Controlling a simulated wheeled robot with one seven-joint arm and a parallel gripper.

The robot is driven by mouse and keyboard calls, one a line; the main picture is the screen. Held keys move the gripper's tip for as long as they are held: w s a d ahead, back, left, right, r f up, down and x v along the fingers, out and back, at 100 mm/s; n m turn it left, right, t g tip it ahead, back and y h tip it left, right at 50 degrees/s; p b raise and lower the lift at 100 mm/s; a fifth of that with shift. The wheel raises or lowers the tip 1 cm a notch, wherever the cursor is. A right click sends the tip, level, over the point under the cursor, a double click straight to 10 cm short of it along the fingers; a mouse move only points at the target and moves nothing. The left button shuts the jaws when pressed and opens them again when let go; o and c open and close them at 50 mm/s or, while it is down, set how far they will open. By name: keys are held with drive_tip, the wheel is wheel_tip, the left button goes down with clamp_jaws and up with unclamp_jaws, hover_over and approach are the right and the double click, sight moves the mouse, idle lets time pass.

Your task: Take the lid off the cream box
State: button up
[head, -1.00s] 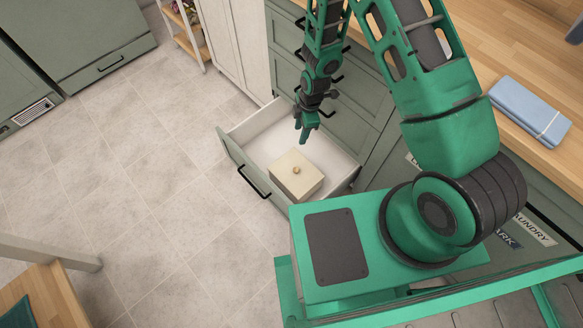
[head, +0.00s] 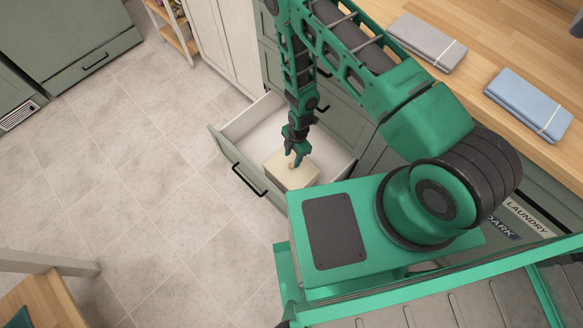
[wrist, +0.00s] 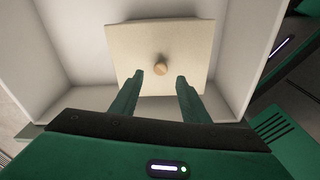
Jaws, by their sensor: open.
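The cream box (head: 297,178) sits in the open drawer with its lid on. My gripper (head: 294,160) is over the box from above. In the wrist view my gripper (wrist: 159,76) is open, with a finger to each side of the knob's line and the knob just beyond the fingertips. The fingers are apart from the knob in that view. In the head view my gripper hides most of the knob.
The white-lined drawer (head: 250,132) stands pulled out of the green cabinet, its walls around the box. A grey folded towel (head: 427,41) and a blue folded towel (head: 528,103) lie on the wooden counter (head: 480,70). The tiled floor (head: 150,190) at left is clear.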

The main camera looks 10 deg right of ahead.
sight(292, 165)
drive_tip(key=shift+s+a+f, duration=0.1)
drive_tip(key=shift+f, duration=1.25)
drive_tip(key=shift+a+f, duration=0.1)
drive_tip(key=shift+f, duration=1.25)
clamp_jaws()
